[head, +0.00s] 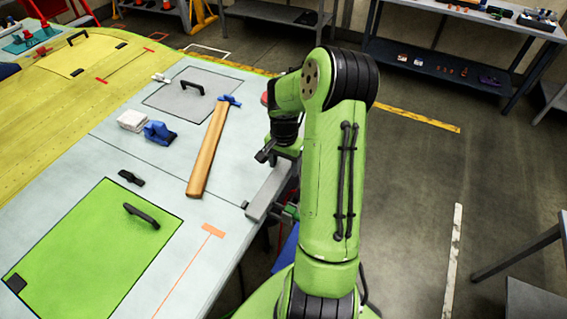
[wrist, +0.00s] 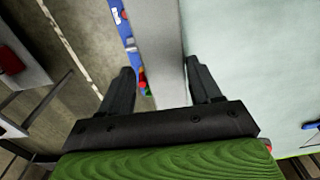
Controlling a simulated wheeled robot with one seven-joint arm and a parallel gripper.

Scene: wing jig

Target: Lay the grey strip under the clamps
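A flat grey strip (head: 268,192) lies along the right edge of the pale wing panel in the head view, partly hidden by my arm. In the wrist view a long grey band, seemingly the same strip (wrist: 158,45), runs between the fingers of my gripper (wrist: 160,68). The fingers are apart; the right one is close to the band's edge and a gap shows at the left one. Whether they touch it I cannot tell. My gripper (head: 264,153) is partly hidden in the head view. I cannot clearly make out the clamps; a dark fitting (head: 291,211) shows beside the strip's near end.
A long brown bar (head: 208,150), a blue bundle (head: 158,133), a white stack (head: 132,120) and a grey panel with a handle (head: 186,94) lie on the wing. A green panel (head: 95,250) is nearer. Open floor (head: 410,170) lies to the right.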

